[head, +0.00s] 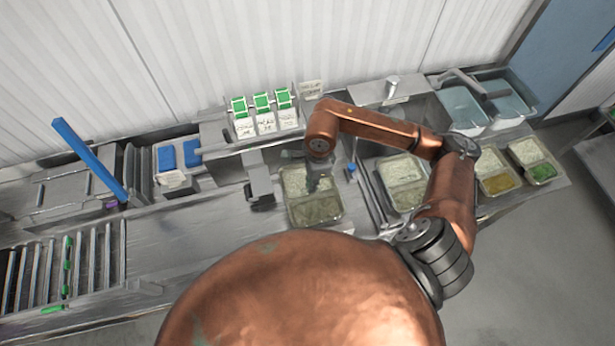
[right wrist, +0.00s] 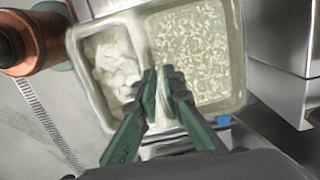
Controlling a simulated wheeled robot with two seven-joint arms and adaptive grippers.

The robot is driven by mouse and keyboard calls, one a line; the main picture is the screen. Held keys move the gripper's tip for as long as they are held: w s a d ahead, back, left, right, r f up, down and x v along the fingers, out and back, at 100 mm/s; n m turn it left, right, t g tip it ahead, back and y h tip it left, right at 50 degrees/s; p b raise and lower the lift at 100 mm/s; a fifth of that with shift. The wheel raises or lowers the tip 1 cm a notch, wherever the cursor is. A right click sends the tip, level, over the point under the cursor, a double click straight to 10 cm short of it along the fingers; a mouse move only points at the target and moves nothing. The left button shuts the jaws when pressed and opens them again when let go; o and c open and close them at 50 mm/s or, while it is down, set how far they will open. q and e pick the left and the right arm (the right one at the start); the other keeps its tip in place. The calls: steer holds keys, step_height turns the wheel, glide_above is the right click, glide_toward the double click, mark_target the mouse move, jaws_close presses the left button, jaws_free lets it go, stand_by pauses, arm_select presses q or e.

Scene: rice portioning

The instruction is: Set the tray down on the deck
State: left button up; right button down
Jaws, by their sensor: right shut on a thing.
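A two-compartment tray (head: 318,225) is at the middle of the steel deck (head: 200,235) in the head view. In the right wrist view the tray (right wrist: 150,12) has rice grains in the right compartment and pale chunks in the left one. My right gripper (right wrist: 165,98) is shut on the tray at the divider between the compartments. In the head view the right gripper (head: 319,183) reaches down to the tray's middle. I cannot tell whether the tray touches the deck. My left gripper is not in view.
More filled trays stand to the right, one with rice (head: 403,212), others with yellow (head: 500,194) and green (head: 545,183) food. A dark device (head: 261,190) is close left of the held tray. Green-topped labelled boxes (head: 264,122) stand behind. Bare deck lies to the left.

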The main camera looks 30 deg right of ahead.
step_height(320, 180, down, 2)
steer(key=shift+w+f, duration=0.1)
steer(key=shift+w, duration=0.05)
step_height(320, 180, down, 2)
steer(key=shift+f+b, duration=0.15)
steer(key=shift+b, duration=0.9)
steer(key=shift+f, duration=0.2)
steer(key=shift+f+b, duration=0.25)
steer(key=shift+b, duration=0.25)
arm_select(q)
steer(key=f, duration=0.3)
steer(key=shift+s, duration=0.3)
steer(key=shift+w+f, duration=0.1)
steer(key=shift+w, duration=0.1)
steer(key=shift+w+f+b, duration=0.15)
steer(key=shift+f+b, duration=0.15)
steer(key=shift+b, duration=0.05)
arm_select(e)
steer(key=shift+r, duration=0.1)
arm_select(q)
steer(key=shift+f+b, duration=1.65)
arm_select(e)
steer(key=shift+f, duration=0.65)
